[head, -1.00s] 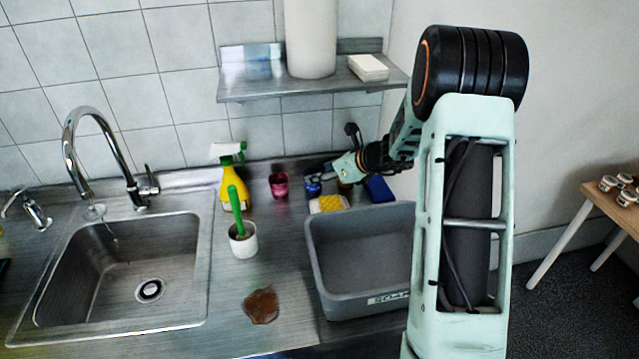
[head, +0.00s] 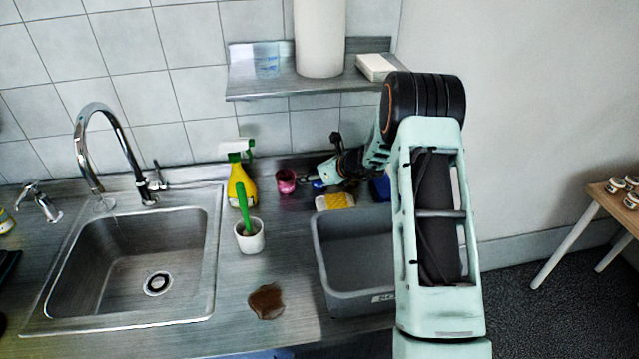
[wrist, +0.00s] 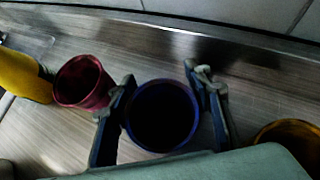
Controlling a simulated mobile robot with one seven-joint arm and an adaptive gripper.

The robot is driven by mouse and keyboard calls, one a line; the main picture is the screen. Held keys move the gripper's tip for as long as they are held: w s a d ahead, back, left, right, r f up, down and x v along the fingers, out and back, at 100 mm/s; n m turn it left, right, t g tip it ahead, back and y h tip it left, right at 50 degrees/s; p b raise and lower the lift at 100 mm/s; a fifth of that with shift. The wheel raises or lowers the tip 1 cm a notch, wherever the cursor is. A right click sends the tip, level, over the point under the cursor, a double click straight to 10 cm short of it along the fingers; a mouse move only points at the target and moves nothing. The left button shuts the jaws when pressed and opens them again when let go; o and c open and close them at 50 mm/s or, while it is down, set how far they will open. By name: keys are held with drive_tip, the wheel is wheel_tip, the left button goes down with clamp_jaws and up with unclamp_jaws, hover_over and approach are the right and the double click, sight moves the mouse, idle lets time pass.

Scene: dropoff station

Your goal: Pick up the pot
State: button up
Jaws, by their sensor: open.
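A dark blue round pot (wrist: 162,116) stands on the counter in the wrist view, its open mouth facing the camera. My gripper (wrist: 163,84) is open, with one finger on each side of this pot; whether either finger touches it I cannot tell. A maroon pot (wrist: 82,81) stands just outside the left finger, and a dark pot with an orange-yellow rim (wrist: 288,138) is to the right, partly cut off. In the head view my gripper (head: 326,176) is by the back wall, hiding most of the blue pot (head: 318,184). The maroon pot (head: 286,181) stands to its left.
A yellow spray bottle (head: 241,188), a white cup with a green-handled brush (head: 250,238) and a brown spill (head: 266,302) are left of the grey tub (head: 345,298). A shelf (head: 300,88) overhangs the back counter.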

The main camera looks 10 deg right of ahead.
drive_tip(key=shift+w+a+f, duration=0.15)
drive_tip(key=shift+w, duration=0.05)
drive_tip(key=shift+c, duration=0.2)
drive_tip(key=c, duration=0.6)
